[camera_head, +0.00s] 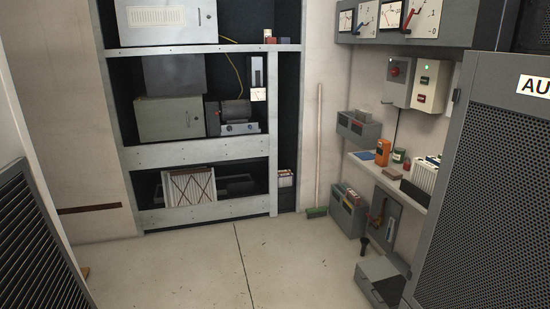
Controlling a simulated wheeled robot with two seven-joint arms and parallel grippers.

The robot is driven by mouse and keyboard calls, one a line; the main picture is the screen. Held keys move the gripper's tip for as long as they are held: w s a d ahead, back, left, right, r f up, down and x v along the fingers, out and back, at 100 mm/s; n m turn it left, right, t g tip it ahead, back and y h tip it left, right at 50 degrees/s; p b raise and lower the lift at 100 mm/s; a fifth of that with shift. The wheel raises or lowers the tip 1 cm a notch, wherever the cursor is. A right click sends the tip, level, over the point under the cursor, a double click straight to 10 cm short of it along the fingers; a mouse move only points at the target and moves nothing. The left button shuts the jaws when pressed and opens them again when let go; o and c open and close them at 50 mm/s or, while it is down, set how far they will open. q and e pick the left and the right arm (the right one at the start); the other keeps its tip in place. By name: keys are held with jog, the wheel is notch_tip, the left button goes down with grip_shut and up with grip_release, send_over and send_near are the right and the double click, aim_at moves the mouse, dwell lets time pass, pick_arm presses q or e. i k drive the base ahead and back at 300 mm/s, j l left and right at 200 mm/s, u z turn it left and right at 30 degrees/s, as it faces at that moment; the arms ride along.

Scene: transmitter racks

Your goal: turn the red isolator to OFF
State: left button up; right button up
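A small red knob (395,71), which looks like the red isolator, sits on the front of a grey box (397,92) on the right wall. It is too small to read its position or any ON or OFF marking. Neither of my grippers is in view, and nothing touches the knob.
A white box with green and red buttons (431,86) hangs right of it. Below is a shelf (392,181) with an orange device (383,152). A tall perforated cabinet (490,190) stands at right. A grey box (380,280) lies on the floor. The middle floor (240,265) is clear.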

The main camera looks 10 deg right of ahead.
aim_at(394, 71)
jog(key=i, duration=0.95)
jog(key=i+j+z, duration=0.15)
jog(key=i, duration=0.75)
